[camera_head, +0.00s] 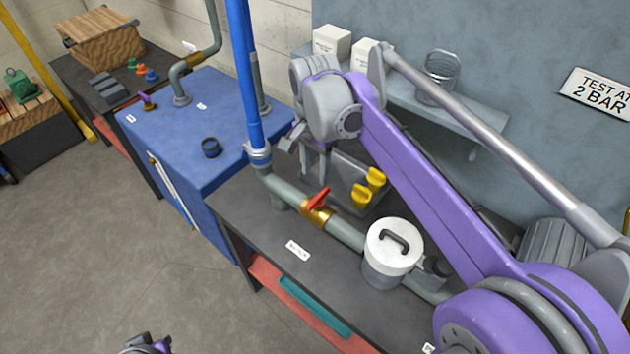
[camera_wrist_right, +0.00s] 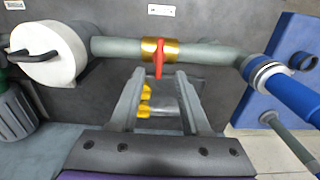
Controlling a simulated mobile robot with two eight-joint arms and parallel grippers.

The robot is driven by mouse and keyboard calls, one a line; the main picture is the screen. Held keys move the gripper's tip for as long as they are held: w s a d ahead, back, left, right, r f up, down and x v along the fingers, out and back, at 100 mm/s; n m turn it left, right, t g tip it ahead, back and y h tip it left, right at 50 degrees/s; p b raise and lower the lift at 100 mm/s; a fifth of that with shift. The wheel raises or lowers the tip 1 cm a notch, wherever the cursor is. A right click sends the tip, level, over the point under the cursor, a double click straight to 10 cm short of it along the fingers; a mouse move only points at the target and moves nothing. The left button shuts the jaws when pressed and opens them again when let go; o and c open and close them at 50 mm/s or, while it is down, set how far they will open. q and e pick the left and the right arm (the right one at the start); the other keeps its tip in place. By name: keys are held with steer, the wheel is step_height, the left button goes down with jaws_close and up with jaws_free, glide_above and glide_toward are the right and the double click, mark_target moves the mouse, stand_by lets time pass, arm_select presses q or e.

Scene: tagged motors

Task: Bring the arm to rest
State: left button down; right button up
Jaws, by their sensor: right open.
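My right arm (camera_head: 430,180), purple and grey, comes in from the lower right and reaches over the dark bench. Its gripper (camera_head: 300,150) hangs past the wrist, partly hidden, near the blue upright pipe. In the right wrist view the gripper (camera_wrist_right: 160,88) has its two grey fingers apart with nothing held between them. Beyond the fingers are a brass valve with a red handle (camera_wrist_right: 159,58) and yellow-topped parts. A small purple and grey piece of my own body shows at the bottom left of the head view; my left gripper cannot be made out.
A grey pipe (camera_head: 345,234) with the red-handled valve runs along the dark bench (camera_head: 320,262). A white lidded pot (camera_head: 392,262), yellow parts (camera_head: 362,196) and a blue upright pipe (camera_head: 245,75) stand close by. A wall shelf (camera_head: 475,118) holds a wire basket and boxes. Floor at left is clear.

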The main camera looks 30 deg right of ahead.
steer(key=shift+r, duration=0.65)
steer(key=s+a+f+n+t, duration=0.2)
steer(key=s+f+n, duration=0.4)
steer(key=s+f, duration=0.1)
steer(key=s+a+f+n+t, duration=0.3)
steer(key=s+f+n, duration=0.4)
steer(key=s, duration=0.1)
steer(key=shift+a+f+n, duration=0.25)
steer(key=shift+a+n, duration=0.05)
steer(key=shift+d, duration=0.1)
